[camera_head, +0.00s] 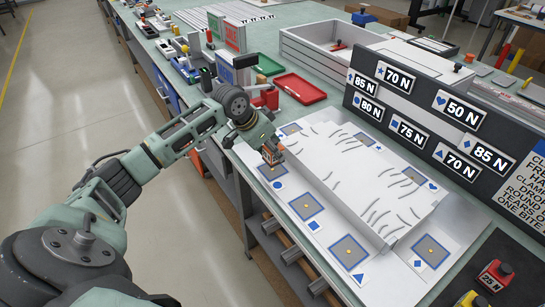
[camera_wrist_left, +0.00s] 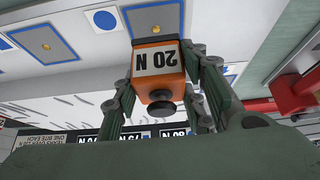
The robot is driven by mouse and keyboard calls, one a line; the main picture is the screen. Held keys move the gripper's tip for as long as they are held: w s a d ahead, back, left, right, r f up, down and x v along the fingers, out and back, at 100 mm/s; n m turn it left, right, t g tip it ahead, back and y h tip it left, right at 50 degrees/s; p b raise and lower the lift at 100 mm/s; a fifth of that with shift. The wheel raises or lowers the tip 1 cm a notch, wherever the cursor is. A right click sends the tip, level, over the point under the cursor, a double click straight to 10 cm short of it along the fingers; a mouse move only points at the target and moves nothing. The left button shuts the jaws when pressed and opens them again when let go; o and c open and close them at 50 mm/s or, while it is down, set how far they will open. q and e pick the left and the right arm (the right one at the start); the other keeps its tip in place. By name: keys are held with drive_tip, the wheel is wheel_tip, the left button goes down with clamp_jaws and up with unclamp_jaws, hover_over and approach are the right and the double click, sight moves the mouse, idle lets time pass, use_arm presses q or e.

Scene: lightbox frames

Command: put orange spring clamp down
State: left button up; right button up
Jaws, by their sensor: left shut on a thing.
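The orange spring clamp (camera_head: 272,156) is a small orange block with a black knob. In the left wrist view the clamp (camera_wrist_left: 158,75) shows a white "20 N" label, upside down. My left gripper (camera_head: 269,148) is shut on it, with fingers on both sides in the left wrist view (camera_wrist_left: 165,85). In the head view it is at the left end of the white board, over or beside the blue-edged grey pad (camera_head: 271,172) near the blue circle. Whether the clamp touches the pad cannot be told. My right gripper is not in view.
More blue-edged pads lie along the board, by a square (camera_head: 306,207), a triangle (camera_head: 349,249) and a diamond (camera_head: 429,251). A raised white panel (camera_head: 345,180) with dark curved lines lies between the rows. A dark sign (camera_head: 430,115) stands behind. A red 25 N clamp (camera_head: 495,276) is at the right.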

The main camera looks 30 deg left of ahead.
sight(272, 159)
use_arm(q)
wheel_tip(272, 159, down, 3)
drive_tip(key=shift+f+p, duration=0.15)
drive_tip(key=shift+p, duration=0.3)
drive_tip(key=shift+f, duration=0.4)
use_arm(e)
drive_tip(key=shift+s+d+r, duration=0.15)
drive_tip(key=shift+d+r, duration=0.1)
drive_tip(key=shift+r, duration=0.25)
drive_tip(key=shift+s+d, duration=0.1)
use_arm(q)
drive_tip(key=o, duration=1.4)
drive_tip(key=shift+s+f, duration=0.1)
drive_tip(key=b+v, duration=0.1)
drive_tip(key=v, duration=1.1)
drive_tip(key=shift+b, duration=0.3)
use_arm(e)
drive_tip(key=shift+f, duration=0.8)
